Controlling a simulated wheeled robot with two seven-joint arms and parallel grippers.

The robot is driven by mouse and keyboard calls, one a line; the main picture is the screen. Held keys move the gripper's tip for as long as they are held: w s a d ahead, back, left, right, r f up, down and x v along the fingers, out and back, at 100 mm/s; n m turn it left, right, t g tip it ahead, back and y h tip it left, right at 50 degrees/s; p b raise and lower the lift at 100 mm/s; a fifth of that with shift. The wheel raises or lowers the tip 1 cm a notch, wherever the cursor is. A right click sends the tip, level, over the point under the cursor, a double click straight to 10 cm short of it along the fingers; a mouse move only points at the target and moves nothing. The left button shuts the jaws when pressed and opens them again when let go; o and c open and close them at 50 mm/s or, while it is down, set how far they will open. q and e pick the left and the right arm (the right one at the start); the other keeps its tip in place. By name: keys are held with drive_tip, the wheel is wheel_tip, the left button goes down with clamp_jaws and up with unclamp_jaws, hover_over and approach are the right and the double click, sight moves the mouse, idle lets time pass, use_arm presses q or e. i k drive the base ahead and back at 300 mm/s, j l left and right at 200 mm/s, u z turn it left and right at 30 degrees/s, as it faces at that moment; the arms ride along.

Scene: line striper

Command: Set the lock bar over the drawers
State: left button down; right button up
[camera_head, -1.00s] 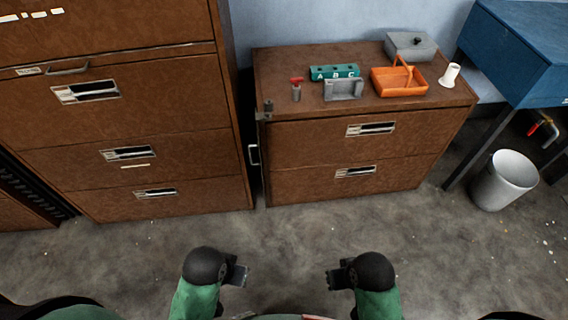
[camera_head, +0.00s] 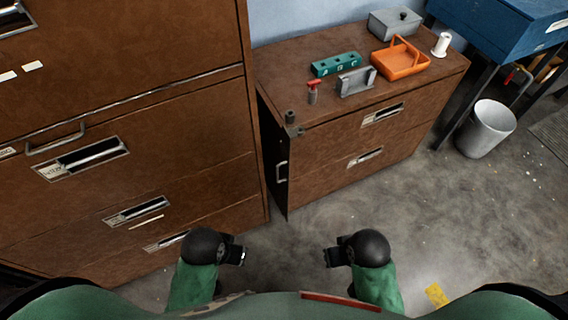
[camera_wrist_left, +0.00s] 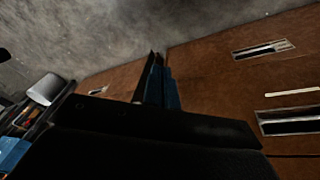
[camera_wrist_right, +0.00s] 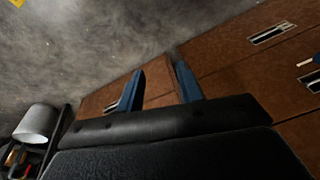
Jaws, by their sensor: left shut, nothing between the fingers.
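The low brown cabinet (camera_head: 330,158) with two drawers stands ahead of me. Its upper drawer handle (camera_head: 383,114) and lower drawer handle (camera_head: 366,156) face the floor area in front, and both drawers look closed. A metal pull handle (camera_head: 281,171) shows on its dark left side, and a small dark fitting (camera_head: 293,125) sits at its front left top corner. I cannot tell for certain which part is the lock bar. My left gripper (camera_head: 237,256) is shut and empty; my right gripper (camera_head: 333,256) is open and empty. Both are well short of the cabinet.
A tall brown cabinet (camera_head: 190,110) stands close on the left. On the low cabinet are a green block (camera_head: 336,65), grey holder (camera_head: 356,81), red-topped bottle (camera_head: 313,91), orange basket (camera_head: 400,60), grey box (camera_head: 396,23) and white roll (camera_head: 441,45). A bin (camera_head: 486,129) stands right.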

sight(289, 134)
drive_tip(key=i+j+z, duration=0.1)
drive_tip(key=j, duration=0.15)
drive_tip(key=k+j+z, duration=0.1)
drive_tip(key=k, duration=0.35)
drive_tip(key=k+j+z, duration=0.1)
drive_tip(key=k+j, duration=0.15)
drive_tip(key=k, duration=0.15)
